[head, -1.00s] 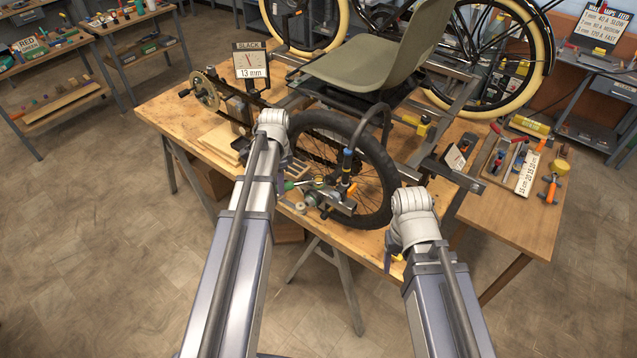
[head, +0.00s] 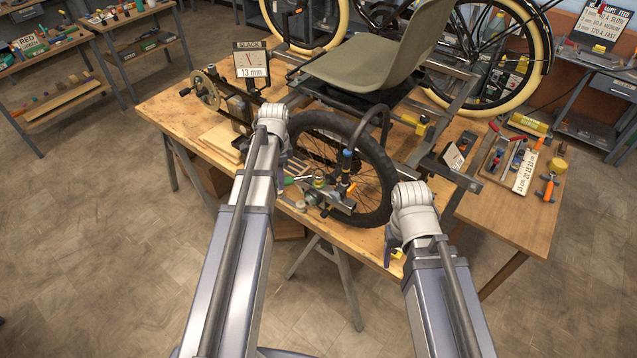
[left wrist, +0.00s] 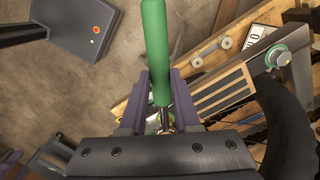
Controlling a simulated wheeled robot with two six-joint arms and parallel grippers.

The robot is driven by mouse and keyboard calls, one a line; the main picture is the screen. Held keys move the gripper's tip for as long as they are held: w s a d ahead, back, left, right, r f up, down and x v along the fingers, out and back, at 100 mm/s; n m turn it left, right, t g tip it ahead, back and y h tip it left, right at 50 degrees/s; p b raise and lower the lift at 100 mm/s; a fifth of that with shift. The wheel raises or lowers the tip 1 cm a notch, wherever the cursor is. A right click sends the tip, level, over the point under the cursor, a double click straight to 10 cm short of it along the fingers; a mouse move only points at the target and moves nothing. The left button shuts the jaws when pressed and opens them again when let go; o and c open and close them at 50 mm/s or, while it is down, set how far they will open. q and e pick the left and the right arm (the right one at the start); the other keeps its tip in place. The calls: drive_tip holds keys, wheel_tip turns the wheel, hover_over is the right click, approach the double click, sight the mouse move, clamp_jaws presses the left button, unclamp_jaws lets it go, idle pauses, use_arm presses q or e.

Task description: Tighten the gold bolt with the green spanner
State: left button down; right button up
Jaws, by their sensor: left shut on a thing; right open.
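The green spanner (left wrist: 156,45) is in my left gripper (left wrist: 160,85), its thick green handle pointing up in the left wrist view between the purple fingers. Its metal end runs down toward the palm and is partly hidden. In the head view my left wrist (head: 272,118) covers most of that gripper, beside the trike's front wheel (head: 375,165). I cannot surely pick out the gold bolt; a round fitting with a green ring (left wrist: 279,57) shows in the left wrist view. My right gripper (head: 390,252) is mostly hidden below its wrist, at the bench's front edge.
The wooden bench (head: 165,110) carries the trike frame with its seat (head: 365,70). A slack gauge (head: 251,62) reads 13 mm. A tool tray (head: 515,165) lies at right. Hub parts (head: 335,200) crowd the space between my arms. Open floor lies at left.

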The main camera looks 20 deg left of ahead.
use_arm(q)
drive_tip(key=shift+r+p, duration=1.7)
drive_tip(key=shift+r, duration=0.25)
drive_tip(key=shift+f, duration=0.1)
drive_tip(key=shift+a, duration=0.1)
drive_tip(key=shift+s+a+r+p, duration=1.15)
drive_tip(key=shift+s+a+r, duration=0.05)
drive_tip(key=shift+a, duration=0.2)
drive_tip(key=shift+s+a+r, duration=0.3)
drive_tip(key=shift+s+a, duration=0.1)
drive_tip(key=shift+a, duration=0.1)
